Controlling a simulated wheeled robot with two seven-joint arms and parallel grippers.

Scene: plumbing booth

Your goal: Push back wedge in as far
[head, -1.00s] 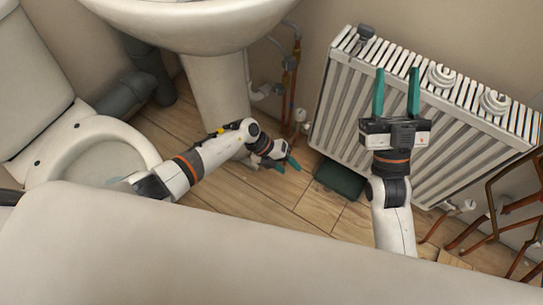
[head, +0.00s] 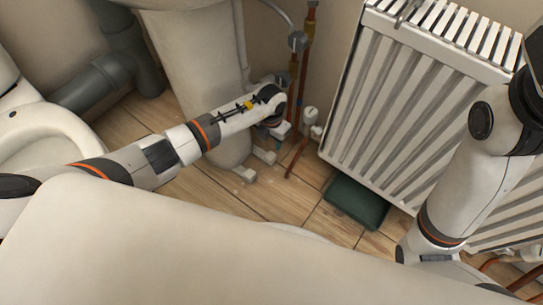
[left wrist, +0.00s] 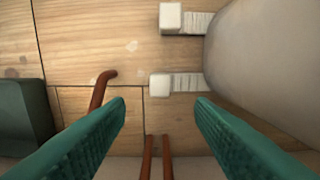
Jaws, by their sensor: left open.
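Two wedges with white block heads and ridged tongues lie on the floor against the pedestal (head: 205,100). The back wedge (left wrist: 160,85), nearer the wall pipes, shows in the left wrist view with its tongue pointing right to the pedestal foot; it also shows in the head view (head: 265,155). The front wedge (left wrist: 171,17) lies beyond it at the top (head: 243,174). My left gripper (left wrist: 160,103) is open and empty, its teal fingers spread either side of the back wedge in the picture. Contact cannot be told. My right gripper's fingers are out of frame.
Copper pipes (head: 303,65) and a valve stand behind the wedges by the wall. A dark green box (head: 355,202) lies on the floor below the radiator (head: 410,110). Wooden floor (head: 240,195) is clear in front of the wedges.

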